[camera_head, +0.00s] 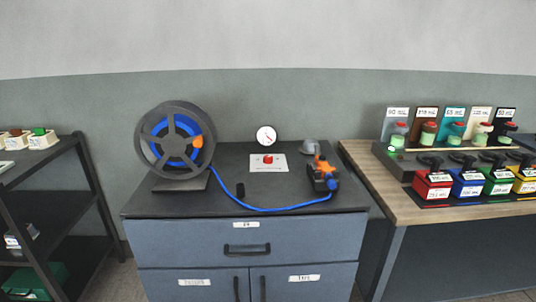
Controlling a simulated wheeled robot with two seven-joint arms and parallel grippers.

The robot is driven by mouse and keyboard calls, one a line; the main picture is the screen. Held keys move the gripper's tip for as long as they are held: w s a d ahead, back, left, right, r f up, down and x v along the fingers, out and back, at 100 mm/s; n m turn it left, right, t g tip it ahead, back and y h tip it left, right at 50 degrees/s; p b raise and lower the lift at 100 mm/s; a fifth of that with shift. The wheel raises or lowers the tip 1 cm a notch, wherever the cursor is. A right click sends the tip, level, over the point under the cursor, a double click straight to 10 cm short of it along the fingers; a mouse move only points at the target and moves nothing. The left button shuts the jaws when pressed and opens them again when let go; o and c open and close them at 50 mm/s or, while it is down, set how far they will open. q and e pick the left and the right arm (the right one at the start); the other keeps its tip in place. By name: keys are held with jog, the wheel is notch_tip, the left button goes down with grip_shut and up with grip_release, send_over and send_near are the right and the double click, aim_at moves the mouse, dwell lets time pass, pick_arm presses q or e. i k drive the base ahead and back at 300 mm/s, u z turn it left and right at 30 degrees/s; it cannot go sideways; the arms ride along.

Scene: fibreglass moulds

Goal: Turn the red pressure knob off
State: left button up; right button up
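The red pressure knob (268,159) sits on a white plate (268,169) on the dark top of a blue-grey cabinet, near its back edge. A round white gauge (266,136) with a red needle stands just behind and above it. The knob is small, so I cannot tell its exact setting. Neither of my grippers shows in the head view.
A hose reel (176,142) stands left of the knob, its blue hose (262,208) running to an orange and black tool (322,174) at right. A small black object (240,189) lies in front. A wooden table (400,203) stands right, a dark shelf (75,157) left.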

aim_at(268, 159)
jog(key=u, duration=0.5)
jog(key=k, duration=1.15)
jog(key=z, duration=0.15)
jog(key=i, duration=0.35)
jog(key=z, duration=0.9)
jog(key=i, duration=1.15)
jog(key=u, duration=0.8)
jog(key=i, duration=0.75)
jog(key=u, duration=0.8)
